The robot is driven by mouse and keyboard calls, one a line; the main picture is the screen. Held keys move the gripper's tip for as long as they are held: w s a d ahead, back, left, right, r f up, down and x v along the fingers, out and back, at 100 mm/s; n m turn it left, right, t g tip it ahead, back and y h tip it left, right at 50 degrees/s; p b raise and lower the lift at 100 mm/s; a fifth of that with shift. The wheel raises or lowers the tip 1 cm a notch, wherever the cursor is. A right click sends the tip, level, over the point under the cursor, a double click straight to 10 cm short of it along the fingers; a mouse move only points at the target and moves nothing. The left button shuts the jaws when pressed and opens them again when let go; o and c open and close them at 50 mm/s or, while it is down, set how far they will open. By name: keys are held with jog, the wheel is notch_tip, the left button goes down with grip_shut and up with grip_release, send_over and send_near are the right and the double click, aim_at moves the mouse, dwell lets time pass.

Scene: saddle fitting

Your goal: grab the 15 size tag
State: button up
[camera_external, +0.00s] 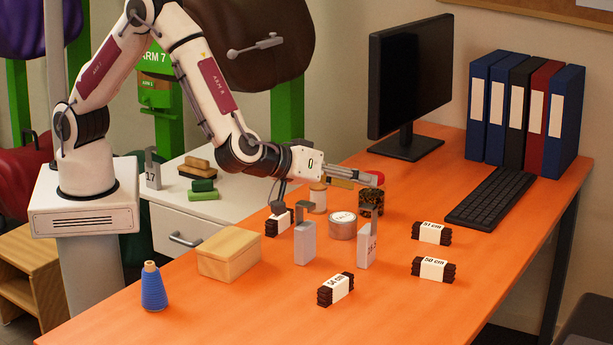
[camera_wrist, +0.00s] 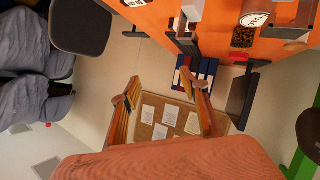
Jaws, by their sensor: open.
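Two grey hooked size tags stand upright on the orange table in the external view. The nearer-left tag (camera_external: 305,243) shows a face with no number I can read. The right tag (camera_external: 366,248) carries small dark marking on a side face, too small to read surely. A third hooked tag (camera_external: 152,174) on the white cabinet reads 17. My gripper (camera_external: 366,178) is open and empty, pointing right, above and behind the two table tags. In the wrist view, my gripper (camera_wrist: 162,95) has spread fingers with nothing between them.
A round tin (camera_external: 343,226), a dark patterned jar (camera_external: 371,203), a thread spool (camera_external: 318,198) and a wooden box (camera_external: 229,254) stand around the tags. Several dark banded bundles lie about, one in front (camera_external: 335,289). The monitor (camera_external: 409,80) and binders (camera_external: 522,110) stand behind.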

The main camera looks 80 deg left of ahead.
jog(key=s+f+y, duration=0.4)
jog(key=s+f, duration=0.2)
jog(key=f, duration=0.1)
jog(key=n+y, duration=0.1)
jog(key=y, duration=0.5)
send_near(302, 207)
jog(key=x, duration=0.3)
jog(key=shift+w+a, duration=0.1)
jog(key=shift+w, duration=0.2)
jog(key=shift+x, duration=1.3)
jog(key=shift+w+a, duration=0.1)
jog(key=shift+a, duration=0.05)
jog(key=shift+x, duration=2.45)
jog(key=shift+a, duration=0.1)
